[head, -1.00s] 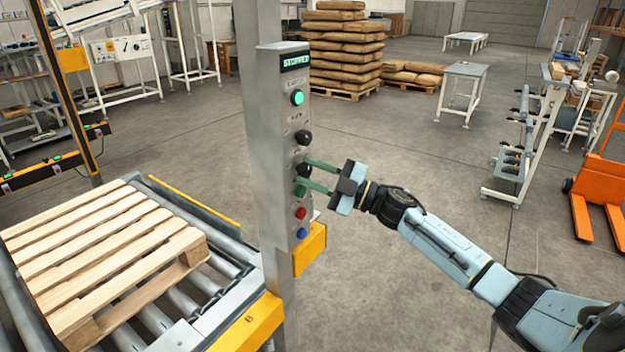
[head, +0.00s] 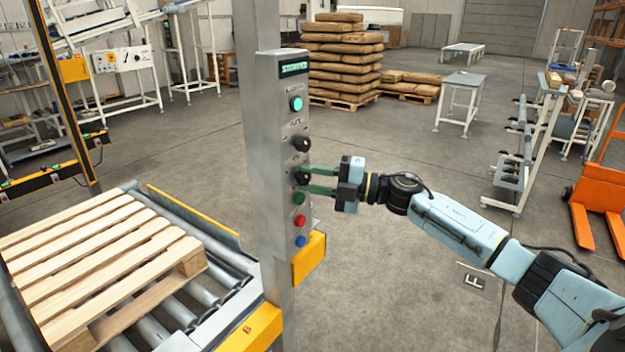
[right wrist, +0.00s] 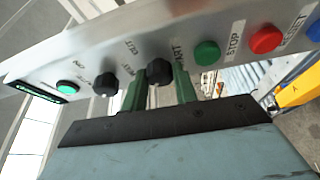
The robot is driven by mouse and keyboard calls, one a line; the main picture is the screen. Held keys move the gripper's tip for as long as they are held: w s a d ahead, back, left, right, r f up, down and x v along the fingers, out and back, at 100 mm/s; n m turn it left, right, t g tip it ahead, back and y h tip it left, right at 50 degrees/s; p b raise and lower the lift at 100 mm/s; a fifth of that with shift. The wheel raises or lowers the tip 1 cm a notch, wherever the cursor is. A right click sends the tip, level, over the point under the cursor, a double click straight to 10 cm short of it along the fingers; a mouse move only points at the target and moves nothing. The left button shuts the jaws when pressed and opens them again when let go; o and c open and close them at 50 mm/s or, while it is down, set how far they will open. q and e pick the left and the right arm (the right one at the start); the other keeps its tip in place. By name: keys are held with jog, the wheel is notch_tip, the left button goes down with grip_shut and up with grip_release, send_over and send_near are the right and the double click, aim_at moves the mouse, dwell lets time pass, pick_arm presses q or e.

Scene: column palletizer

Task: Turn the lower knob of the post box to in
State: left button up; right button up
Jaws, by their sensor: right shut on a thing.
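The post box (head: 283,150) is a grey upright panel on a post, with a lit display reading what looks like STOPPED. It carries an upper black knob (head: 301,143) and, below it, a lower black knob (head: 300,176). My right gripper (head: 309,180) comes from the right, with its green fingers shut on the lower knob. In the right wrist view the lower knob (right wrist: 160,71) sits between the two fingers, and the upper knob (right wrist: 104,82) is free beside them. The fingers partly hide the lower knob's labels, so its setting cannot be read. My left gripper is out of view.
A lit green button (head: 296,103) is above the knobs; green, red (head: 299,221) and blue buttons are close below. A wooden pallet (head: 95,255) lies on the roller conveyor at left. An orange pallet truck (head: 600,195) stands at right.

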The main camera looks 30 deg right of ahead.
dwell(0.4)
jog(key=o, duration=1)
jog(key=shift+c, duration=0.2)
jog(key=shift+s, duration=0.1)
jog(key=shift+s+d+f, duration=0.1)
jog(key=shift+s+d, duration=0.1)
jog(key=shift+d, duration=0.1)
jog(key=b+v, duration=0.3)
jog(key=v, duration=0.9)
jog(key=shift+s+d, duration=0.15)
jog(key=shift+s, duration=0.1)
